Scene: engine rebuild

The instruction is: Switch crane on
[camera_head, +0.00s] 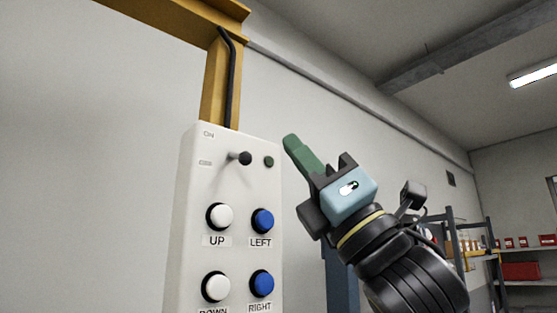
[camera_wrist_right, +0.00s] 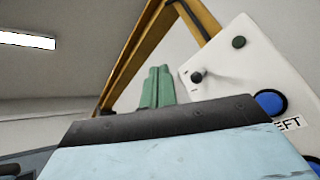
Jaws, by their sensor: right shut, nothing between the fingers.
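The white crane control box (camera_head: 187,230) stands in the middle of the head view. Near its top is a switch lever with a dark ball knob (camera_head: 245,158), sticking out beside the ON label (camera_head: 208,134). A dark green round lamp (camera_head: 269,162) sits right of the lever. My right gripper (camera_head: 290,142) has green fingers and is shut and empty, to the right of the lever and apart from the box. In the right wrist view the closed fingers (camera_wrist_right: 157,88) point up, left of the knob (camera_wrist_right: 197,77). My left gripper is out of view.
Below the lever are the white UP button (camera_head: 219,216), blue LEFT button (camera_head: 262,221), white DOWN button (camera_head: 215,287) and blue RIGHT button (camera_head: 261,284). The yellow crane post (camera_head: 213,85) rises behind the box. Shelves with red bins (camera_head: 521,270) stand far right.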

